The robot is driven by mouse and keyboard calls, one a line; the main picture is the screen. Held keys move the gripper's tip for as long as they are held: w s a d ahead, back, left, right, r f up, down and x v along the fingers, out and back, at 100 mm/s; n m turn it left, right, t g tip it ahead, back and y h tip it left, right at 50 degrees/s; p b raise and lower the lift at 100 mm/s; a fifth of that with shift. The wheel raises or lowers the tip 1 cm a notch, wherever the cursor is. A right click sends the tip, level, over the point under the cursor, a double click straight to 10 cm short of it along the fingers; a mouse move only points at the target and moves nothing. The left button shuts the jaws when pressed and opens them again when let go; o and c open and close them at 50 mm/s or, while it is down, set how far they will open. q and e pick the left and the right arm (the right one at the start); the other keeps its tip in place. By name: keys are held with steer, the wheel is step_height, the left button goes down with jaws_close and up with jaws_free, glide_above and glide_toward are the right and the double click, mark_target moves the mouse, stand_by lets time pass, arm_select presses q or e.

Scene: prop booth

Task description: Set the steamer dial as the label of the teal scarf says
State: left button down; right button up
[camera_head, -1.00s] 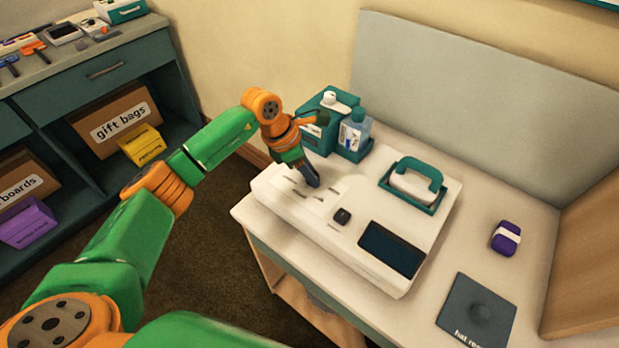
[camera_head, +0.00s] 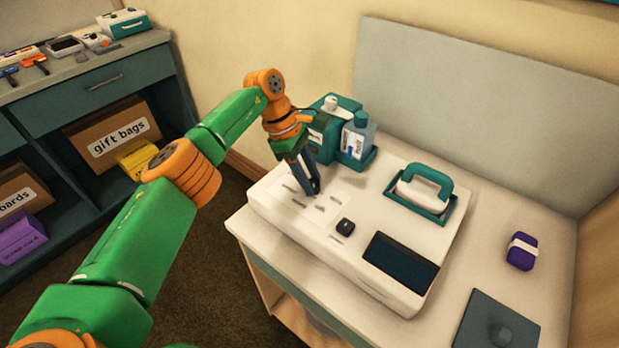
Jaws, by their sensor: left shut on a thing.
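The steamer (camera_head: 290,226) is a white box on the table, with a dark screen (camera_head: 401,262), a small black button (camera_head: 345,227) and a marked panel (camera_head: 334,197). A teal-handled iron-like head (camera_head: 424,188) rests on its top right. My left gripper (camera_head: 313,191) points down onto the marked panel, its dark fingers shut on the steamer dial. The dial itself is hidden by the fingers. The small markings around it are too blurred to read. No teal scarf or scarf label shows. My right gripper is not in view.
A teal caddy (camera_head: 358,163) with bottles stands behind the steamer, close to my left gripper. A purple roll with a white band (camera_head: 521,251) and a dark mat (camera_head: 478,325) lie on the right. A shelf unit (camera_head: 100,72) with boxes stands at the left.

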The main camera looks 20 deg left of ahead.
mark_target(313, 182)
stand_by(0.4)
arm_select(q)
steer(key=shift+c, duration=2.4)
jaws_free()
steer(key=shift+r, duration=0.2)
steer(key=v, duration=0.3)
steer(key=shift+a+r, duration=0.1)
steer(key=shift+r, duration=0.25)
steer(key=p+v, duration=0.2)
steer(key=v, duration=0.1)
steer(key=shift+a, duration=0.1)
